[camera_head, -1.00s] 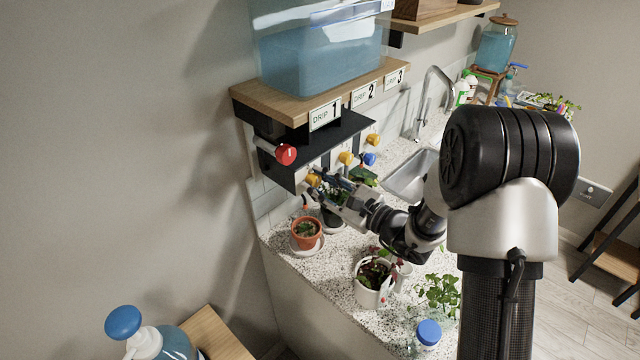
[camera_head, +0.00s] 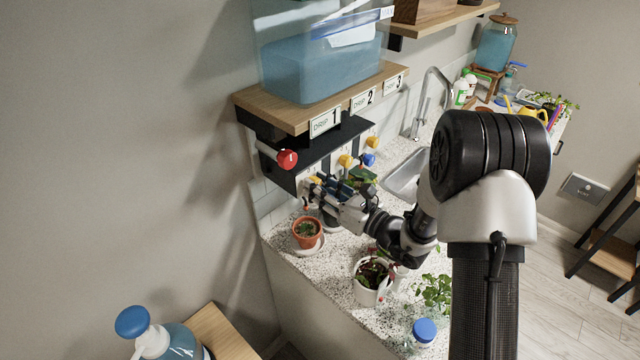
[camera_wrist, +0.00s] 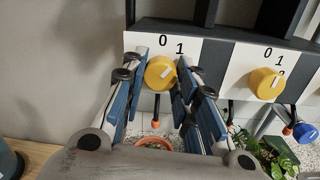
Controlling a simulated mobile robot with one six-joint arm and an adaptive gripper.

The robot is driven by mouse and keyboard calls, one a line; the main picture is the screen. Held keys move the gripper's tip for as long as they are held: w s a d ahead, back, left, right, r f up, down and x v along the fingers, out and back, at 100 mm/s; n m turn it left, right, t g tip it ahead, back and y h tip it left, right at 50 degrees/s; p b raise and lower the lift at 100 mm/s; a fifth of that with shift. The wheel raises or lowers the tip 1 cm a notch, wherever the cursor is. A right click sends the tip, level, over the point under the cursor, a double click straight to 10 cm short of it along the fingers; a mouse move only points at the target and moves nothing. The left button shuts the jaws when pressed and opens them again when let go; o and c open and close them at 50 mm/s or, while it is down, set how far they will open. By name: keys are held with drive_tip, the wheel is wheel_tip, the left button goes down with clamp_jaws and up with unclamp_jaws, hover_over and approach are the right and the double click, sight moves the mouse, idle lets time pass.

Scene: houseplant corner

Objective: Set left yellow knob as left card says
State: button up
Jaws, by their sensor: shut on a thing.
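The left yellow knob (camera_wrist: 158,74) sits on a white panel with the marks 0 and 1 above it. Its white pointer line slants toward the upper right, roughly toward the 1. My gripper (camera_wrist: 160,82) is shut on this knob, with one blue-padded finger on each side. In the head view my gripper (camera_head: 308,188) reaches under the black shelf and mostly hides the knob. The left card (camera_head: 325,120) on the wooden shelf edge reads DRIP 1. Cards DRIP 2 (camera_head: 363,97) and DRIP 3 (camera_head: 393,82) are to its right.
A second yellow knob (camera_wrist: 266,83) and a blue knob (camera_wrist: 305,132) are to the right. A red knob (camera_head: 287,159) sticks out at the left. A terracotta pot (camera_head: 307,232) stands below my gripper, and a white pot (camera_head: 372,287) stands nearer on the counter.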

drive_tip(key=shift+m, duration=0.4)
drive_tip(key=o, duration=1.1)
drive_tip(key=shift+c, duration=0.2)
drive_tip(key=v, duration=1.2)
drive_tip(key=shift+s+a+r, duration=0.1)
